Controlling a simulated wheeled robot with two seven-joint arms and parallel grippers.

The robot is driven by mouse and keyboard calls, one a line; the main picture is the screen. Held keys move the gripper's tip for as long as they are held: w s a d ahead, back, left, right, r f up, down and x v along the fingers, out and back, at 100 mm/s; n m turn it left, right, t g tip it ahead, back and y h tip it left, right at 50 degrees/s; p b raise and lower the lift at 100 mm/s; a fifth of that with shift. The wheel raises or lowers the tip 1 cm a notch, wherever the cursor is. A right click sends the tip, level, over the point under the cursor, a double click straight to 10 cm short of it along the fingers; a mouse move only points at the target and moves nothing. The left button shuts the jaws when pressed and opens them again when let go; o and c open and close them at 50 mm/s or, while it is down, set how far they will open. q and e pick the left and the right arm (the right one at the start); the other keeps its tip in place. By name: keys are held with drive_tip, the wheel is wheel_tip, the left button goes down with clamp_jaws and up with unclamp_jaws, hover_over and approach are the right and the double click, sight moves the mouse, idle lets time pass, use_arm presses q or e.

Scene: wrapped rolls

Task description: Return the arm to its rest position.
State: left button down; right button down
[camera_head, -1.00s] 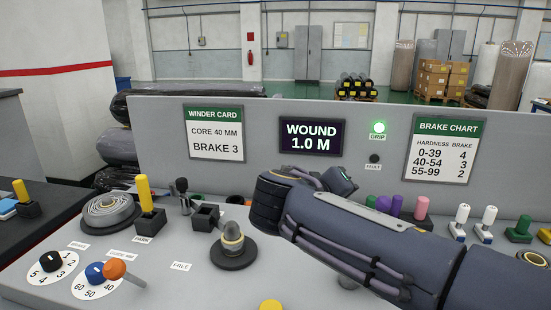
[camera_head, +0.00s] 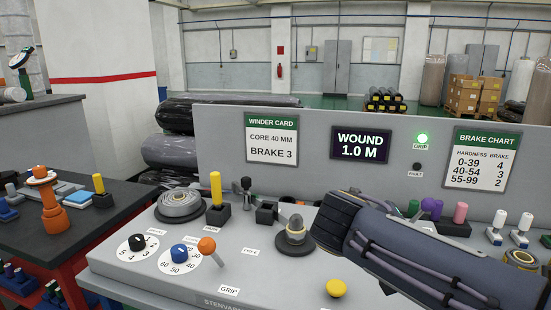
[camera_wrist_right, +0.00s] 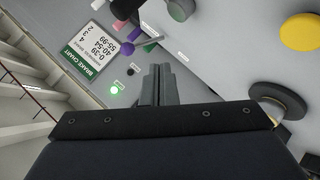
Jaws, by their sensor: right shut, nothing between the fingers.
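My right arm (camera_head: 430,250) comes in from the lower right in the head view and reaches over the grey winder console (camera_head: 130,262). Its fingers are hidden there behind the wrist. In the right wrist view my right gripper (camera_wrist_right: 160,72) has its two grey fingers together, with nothing between them. They are above the console, near the green grip lamp (camera_wrist_right: 114,90) and the brake chart (camera_wrist_right: 82,52) in that picture. My left gripper is not in view.
The display (camera_head: 361,145) reads WOUND 1.0 M.

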drive_tip(key=s+d+f+g+y+p, duration=0.35)
drive_tip(key=s+d+f+y, duration=0.2)
drive_tip(key=s, duration=0.45)
drive_tip(key=s+a+m+y+p, duration=0.2)
drive_tip(key=s+a+y+p, duration=0.1)
drive_tip(key=s, duration=0.4)
drive_tip(key=s+a+f+m+t+y+p, duration=0.1)
drive_tip(key=s+a+y+p, duration=0.2)
drive_tip(key=s, duration=0.5)
drive_tip(key=shift+m+p, duration=0.4)
drive_tip(key=shift+p, duration=0.15)
drive_tip(key=shift+s+f, duration=0.1)
